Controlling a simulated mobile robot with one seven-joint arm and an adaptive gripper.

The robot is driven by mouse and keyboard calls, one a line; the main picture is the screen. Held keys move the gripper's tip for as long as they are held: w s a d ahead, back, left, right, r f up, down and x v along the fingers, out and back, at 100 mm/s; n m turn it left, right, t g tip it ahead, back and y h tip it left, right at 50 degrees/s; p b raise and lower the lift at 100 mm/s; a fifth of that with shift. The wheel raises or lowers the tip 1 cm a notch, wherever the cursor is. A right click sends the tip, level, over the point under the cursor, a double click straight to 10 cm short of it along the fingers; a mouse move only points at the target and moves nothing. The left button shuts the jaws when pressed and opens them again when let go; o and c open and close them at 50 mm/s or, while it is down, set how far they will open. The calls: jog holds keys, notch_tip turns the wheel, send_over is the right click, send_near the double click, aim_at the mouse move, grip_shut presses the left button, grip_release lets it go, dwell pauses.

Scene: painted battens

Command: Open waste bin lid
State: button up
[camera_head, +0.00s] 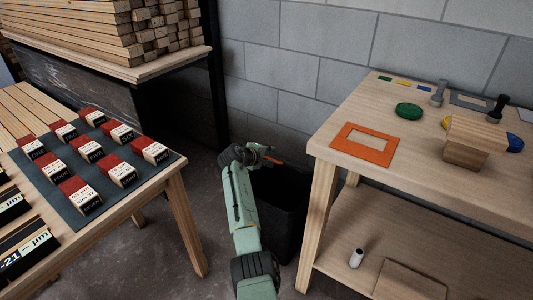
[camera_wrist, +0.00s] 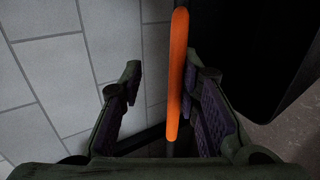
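The dark waste bin (camera_head: 284,208) stands on the floor between the two tables, against the block wall. It also shows as a black shape at the right of the wrist view (camera_wrist: 262,50). An orange bar (camera_wrist: 178,75), apparently the lid's handle, runs lengthwise between my fingers in the wrist view, nearer the right finger. Its tip shows beside my gripper in the head view (camera_head: 273,161). My gripper (camera_wrist: 169,80) is open, with a clear gap on the bar's left side; contact on the right cannot be told. The lid's position is too dark to tell.
A workbench (camera_head: 318,150) with an orange frame (camera_head: 364,155) and several tools stands close on the right. A table (camera_head: 160,187) with red-and-white blocks stands on the left. The grey block wall (camera_head: 285,65) is close behind the bin.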

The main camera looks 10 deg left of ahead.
jog(key=s+a+r+p, duration=0.2)
jog(key=s+r+p, duration=0.3)
jog(key=s+r, duration=0.2)
notch_tip(320, 180, up, 3)
jog(key=shift+a+f+p, duration=0.1)
jog(key=shift+a+p, duration=0.25)
jog(key=shift+p, duration=0.05)
dwell(0.8)
jog(key=shift+s+f, duration=0.1)
